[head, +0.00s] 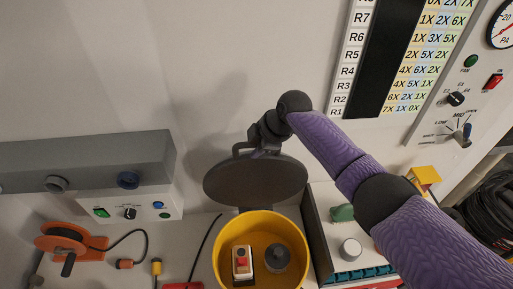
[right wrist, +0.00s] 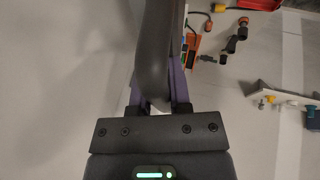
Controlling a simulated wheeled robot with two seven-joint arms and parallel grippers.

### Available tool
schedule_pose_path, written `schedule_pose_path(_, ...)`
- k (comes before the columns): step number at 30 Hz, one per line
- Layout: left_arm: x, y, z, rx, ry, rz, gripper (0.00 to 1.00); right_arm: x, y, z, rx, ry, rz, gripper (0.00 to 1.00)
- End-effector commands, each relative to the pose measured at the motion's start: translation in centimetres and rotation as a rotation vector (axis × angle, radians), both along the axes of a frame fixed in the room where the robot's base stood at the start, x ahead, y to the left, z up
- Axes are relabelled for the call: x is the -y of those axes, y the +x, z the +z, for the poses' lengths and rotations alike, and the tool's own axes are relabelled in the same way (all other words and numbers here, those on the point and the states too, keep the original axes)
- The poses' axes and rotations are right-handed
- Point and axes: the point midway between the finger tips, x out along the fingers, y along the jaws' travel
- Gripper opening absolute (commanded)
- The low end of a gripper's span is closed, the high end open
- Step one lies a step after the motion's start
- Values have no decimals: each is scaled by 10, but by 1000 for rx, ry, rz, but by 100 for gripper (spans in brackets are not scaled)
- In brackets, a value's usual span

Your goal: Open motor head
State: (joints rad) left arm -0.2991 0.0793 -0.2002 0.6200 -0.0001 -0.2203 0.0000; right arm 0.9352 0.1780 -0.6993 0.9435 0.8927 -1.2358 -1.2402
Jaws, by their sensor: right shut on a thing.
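The motor head (head: 255,185) is a dark grey round lid. It stands raised at the back rim of a yellow drum (head: 224,262), above its open top. Inside the drum I see a beige switch block with a red button (head: 241,260) and a dark round knob (head: 277,257). My right gripper (head: 262,143) is at the upper edge of the lid, shut on its handle. In the right wrist view my right gripper (right wrist: 157,106) has its fingers on either side of a dark grey part, the lid seen nearly edge-on (right wrist: 155,50). My left gripper is not in view.
A grey box with knobs (head: 85,165) and an orange cable reel (head: 68,243) are at left. A tray unit with a green knob (head: 341,213) stands right of the drum, under my right arm. The wall carries a chart (head: 425,60) and a control panel (head: 455,110).

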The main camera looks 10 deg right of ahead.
Motion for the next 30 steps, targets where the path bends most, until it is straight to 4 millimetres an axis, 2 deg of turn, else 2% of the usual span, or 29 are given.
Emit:
schedule_pose_path(7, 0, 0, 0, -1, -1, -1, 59, 0, 0, 0, 1, 0, 1, 0)
schedule_pose_path(8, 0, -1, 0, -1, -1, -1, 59, 0, 0, 0, 1, 0, 1, 30)
schedule_pose_path(12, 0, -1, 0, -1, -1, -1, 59, 0, 0, 0, 1, 0, 1, 58)
schedule_pose_path(23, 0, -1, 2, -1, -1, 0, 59, 3, -1, 6, 3, 0, 0, 58)
schedule_pose_path(30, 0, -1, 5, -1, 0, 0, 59, 21, -15, 49, 7, -1, 1, 58)
